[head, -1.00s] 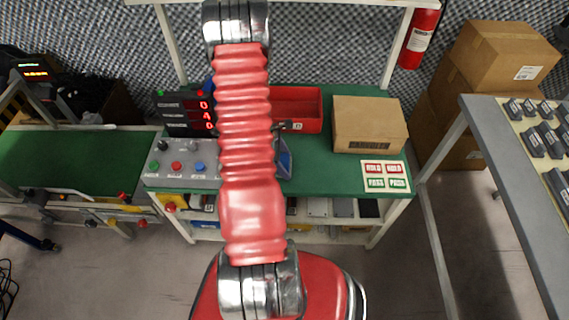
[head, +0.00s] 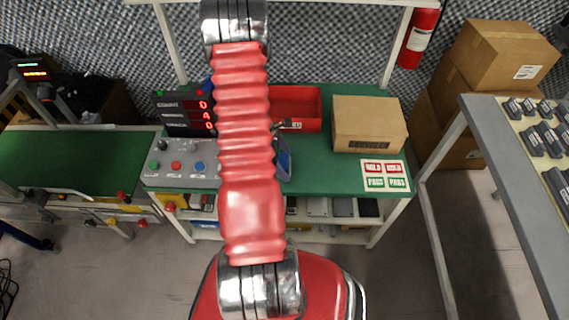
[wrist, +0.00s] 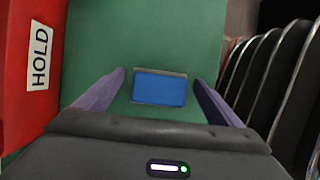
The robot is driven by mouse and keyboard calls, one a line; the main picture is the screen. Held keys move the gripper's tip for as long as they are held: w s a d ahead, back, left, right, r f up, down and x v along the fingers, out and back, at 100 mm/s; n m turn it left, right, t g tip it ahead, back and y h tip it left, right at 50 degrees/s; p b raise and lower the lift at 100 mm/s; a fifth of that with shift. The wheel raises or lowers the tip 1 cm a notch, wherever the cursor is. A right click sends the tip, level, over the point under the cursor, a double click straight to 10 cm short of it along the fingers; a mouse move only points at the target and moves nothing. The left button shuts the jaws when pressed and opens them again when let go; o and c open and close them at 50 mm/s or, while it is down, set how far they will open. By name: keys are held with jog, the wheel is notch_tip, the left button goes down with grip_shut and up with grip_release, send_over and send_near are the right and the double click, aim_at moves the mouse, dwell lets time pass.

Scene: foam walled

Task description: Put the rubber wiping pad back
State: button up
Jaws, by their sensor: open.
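A blue rectangular block with dull grey edges, which looks like the rubber wiping pad (wrist: 160,89), lies on the green surface in the wrist view. My gripper (wrist: 158,77) is open, with one purple-grey finger on each side of the pad and a green gap beside each. I cannot tell how high the fingers are above the surface.
A red bin (head: 308,107) stands at the back of the green bench (head: 318,180); its HOLD label (wrist: 39,56) shows at the left in the wrist view. A cardboard box (head: 368,124), button panel (head: 183,166) and count display (head: 185,112) flank it. Dark curved shapes line the wrist view's right.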

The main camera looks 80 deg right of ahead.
jog(key=v, duration=1.1)
jog(key=shift+r, duration=0.3)
jog(key=shift+w, duration=0.1)
jog(key=shift+w, duration=0.1)
jog(key=w+a+r+m+t+h, duration=0.2)
jog(key=w+a+r+t, duration=0.3)
jog(key=w+a+r, duration=1.5)
jog(key=s+a+r+t+y, duration=0.1)
jog(key=a+r, duration=0.2)
jog(key=a, duration=0.6)
jog(key=s+a+r+t+y, duration=0.1)
jog(key=a+r, duration=0.3)
jog(key=a, duration=0.5)
jog(key=s+a+r+t+y, duration=0.1)
jog(key=s+a+r+t, duration=0.1)
jog(key=a, duration=0.7)
notch_tip(320, 180, up, 2)
jog(key=shift+s+r+m+t, duration=0.15)
jog(key=shift+s+m+t, duration=0.15)
jog(key=shift+s+t, duration=0.15)
